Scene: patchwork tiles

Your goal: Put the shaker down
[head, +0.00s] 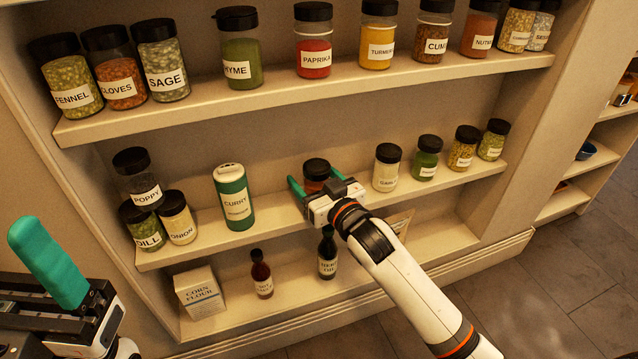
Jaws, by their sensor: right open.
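A small shaker (316,169) with a black lid and orange-red contents stands upright on the middle shelf (275,216). My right gripper (316,184) is open, with its teal fingers on either side of the shaker. The gripper body hides the shaker's lower part and any label, and I cannot tell whether the fingers touch it. My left gripper (48,262) is at the lower left, away from the shelves. One teal finger shows clearly, so its opening cannot be judged.
A green curry container (234,198) stands left of the shaker, and a pale-yellow jar (386,168) stands to its right. Several labelled jars line the upper shelf (290,88). Below are a corn flour box (199,293) and two dark bottles (262,275). Bare shelf separates the shaker from its neighbours.

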